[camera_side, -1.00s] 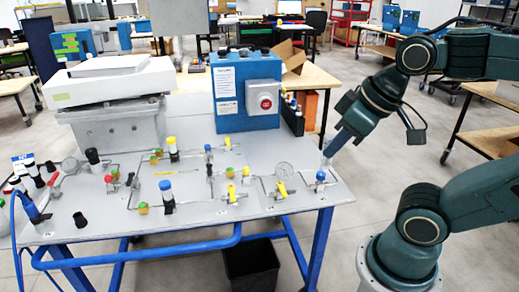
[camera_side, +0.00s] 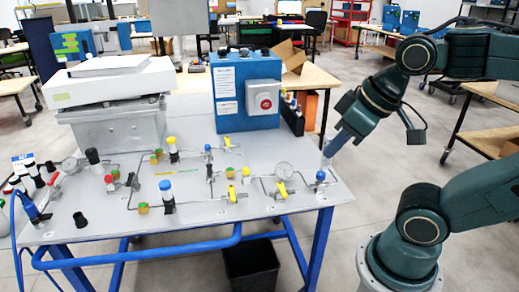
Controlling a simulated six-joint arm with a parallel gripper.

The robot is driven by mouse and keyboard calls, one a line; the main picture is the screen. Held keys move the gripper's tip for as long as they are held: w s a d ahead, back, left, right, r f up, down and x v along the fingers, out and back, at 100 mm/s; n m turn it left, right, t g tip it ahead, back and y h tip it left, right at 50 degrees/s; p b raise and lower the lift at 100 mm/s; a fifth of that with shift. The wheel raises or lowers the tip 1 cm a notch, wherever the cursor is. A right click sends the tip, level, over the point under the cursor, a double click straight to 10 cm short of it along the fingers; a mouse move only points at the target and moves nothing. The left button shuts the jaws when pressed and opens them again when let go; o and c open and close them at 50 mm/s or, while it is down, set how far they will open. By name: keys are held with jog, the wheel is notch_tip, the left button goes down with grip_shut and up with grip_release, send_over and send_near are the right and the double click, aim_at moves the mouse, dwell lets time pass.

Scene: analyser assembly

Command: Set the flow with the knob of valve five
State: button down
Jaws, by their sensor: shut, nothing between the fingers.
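The grey valve panel (camera_side: 100,222) carries several knobs and valves joined by thin metal tubes. A blue knob (camera_side: 320,175) stands near its right edge. My gripper (camera_side: 327,158) points down just above this blue knob; its fingers are shut and hold nothing. A small gap seems to lie between tips and knob, but contact cannot be told. Other knobs include a blue-topped one (camera_side: 167,196), a yellow-topped one (camera_side: 173,149) and a black one (camera_side: 80,219). Valve numbers are too small to read, so I cannot tell which is valve five.
A round gauge (camera_side: 284,171) and a yellow lever (camera_side: 282,189) stand left of my gripper. A blue control box (camera_side: 228,110) with a red button (camera_side: 265,102) stands behind the panel. A white instrument (camera_side: 110,85) is at the back left. Free space lies above the panel's front.

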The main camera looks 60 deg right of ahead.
jog(key=c, duration=1.2)
grip_release()
jog(key=shift+w+d, duration=0.15)
jog(key=shift+w, duration=0.05)
jog(key=shift+o, duration=0.4)
jog(key=shift+w+d+m, duration=0.2)
jog(key=shift+w+m, duration=0.05)
jog(key=shift+m, duration=0.25)
jog(key=m+g, duration=0.6)
jog(key=m, duration=1.5)
send_over(321, 173)
notch_tip(321, 173, down, 11)
jog(key=shift+f, duration=0.2)
jog(key=shift+f, duration=0.1)
jog(key=shift+f, duration=6.8)
